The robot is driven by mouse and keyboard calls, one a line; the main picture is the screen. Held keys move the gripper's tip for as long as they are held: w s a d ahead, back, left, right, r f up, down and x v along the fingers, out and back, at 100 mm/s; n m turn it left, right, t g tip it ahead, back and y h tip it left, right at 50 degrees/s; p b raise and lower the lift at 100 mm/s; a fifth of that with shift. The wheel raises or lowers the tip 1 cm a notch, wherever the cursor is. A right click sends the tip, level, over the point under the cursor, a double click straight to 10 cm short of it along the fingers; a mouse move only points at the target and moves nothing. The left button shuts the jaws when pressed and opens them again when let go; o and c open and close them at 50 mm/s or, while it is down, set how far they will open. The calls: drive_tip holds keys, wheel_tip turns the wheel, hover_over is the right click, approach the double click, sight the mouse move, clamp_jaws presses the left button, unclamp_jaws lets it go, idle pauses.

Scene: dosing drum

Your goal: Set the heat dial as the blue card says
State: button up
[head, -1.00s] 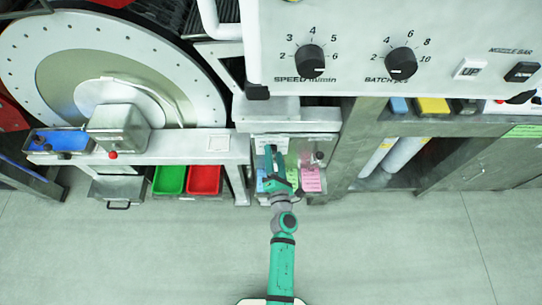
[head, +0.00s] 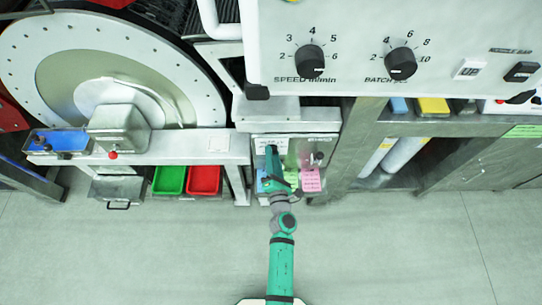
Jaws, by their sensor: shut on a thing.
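The dial's pointer and scale cannot be read. The blue card (head: 261,186) shows only as a sliver left of my wrist, and its writing cannot be read.
The speed dial (head: 310,61) and batch dial (head: 401,63) are above. Green (head: 169,180) and red (head: 204,180) bins stand left. The floor is clear.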

drive_tip(key=shift+a+m, duration=0.1)
drive_tip(key=shift+m, duration=0.4)
drive_tip(key=shift+f+m+t+h, duration=0.15)
drive_tip(key=shift+m+t, duration=0.15)
drive_tip(key=shift+m, duration=1.65)
drive_tip(key=shift+r+m+t+h, duration=0.15)
drive_tip(key=shift+m+t, duration=0.15)
drive_tip(key=shift+m, duration=1.65)
drive_tip(key=shift+f, duration=0.1)
drive_tip(key=o, duration=1)
drive_tip(key=shift+o, duration=0.2)
